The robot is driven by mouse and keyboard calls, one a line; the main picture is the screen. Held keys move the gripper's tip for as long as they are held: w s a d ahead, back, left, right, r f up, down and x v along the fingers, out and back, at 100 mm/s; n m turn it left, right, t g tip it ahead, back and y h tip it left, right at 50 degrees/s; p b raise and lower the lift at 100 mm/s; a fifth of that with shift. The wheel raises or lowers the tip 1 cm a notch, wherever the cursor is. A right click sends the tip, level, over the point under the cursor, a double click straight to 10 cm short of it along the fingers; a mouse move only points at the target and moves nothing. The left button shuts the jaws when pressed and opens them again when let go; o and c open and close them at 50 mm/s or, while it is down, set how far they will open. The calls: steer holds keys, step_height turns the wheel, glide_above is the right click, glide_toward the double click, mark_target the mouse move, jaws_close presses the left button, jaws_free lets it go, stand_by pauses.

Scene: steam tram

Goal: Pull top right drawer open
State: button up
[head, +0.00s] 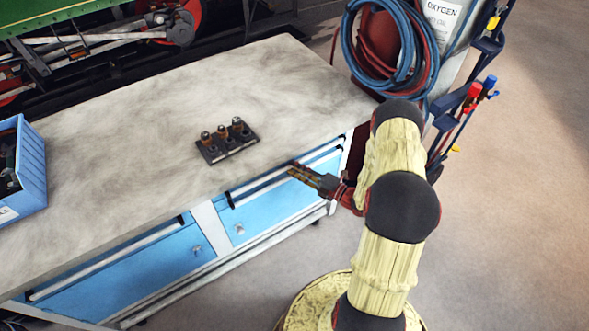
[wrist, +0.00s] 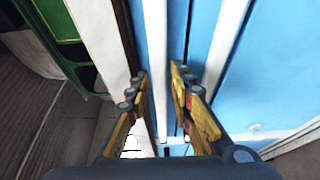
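The top right drawer (wrist: 176,22) is a narrow blue front just under the worktop, with a long whitish bar handle (wrist: 155,45). It looks closed. In the head view my gripper (head: 293,171) reaches in from the right at the worktop's front edge, hiding part of the drawer front. In the wrist view my gripper (wrist: 160,74) is open, with one yellow-and-dark finger on each side of the bar handle. I cannot tell whether either finger touches it. A second whitish bar (wrist: 226,45), on the blue drawer below, lies to the right of the fingers.
The grey worktop (head: 150,120) bears a small dark block with three fittings (head: 227,140) and a blue crate (head: 30,165) at the left. Coiled hoses (head: 390,50) and a gas cylinder (head: 440,25) stand behind my arm. The floor (head: 520,230) at the right is clear.

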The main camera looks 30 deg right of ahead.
steer(key=shift+w+a, duration=0.15)
steer(key=shift+w, duration=0.25)
jaws_close()
stand_by(0.6)
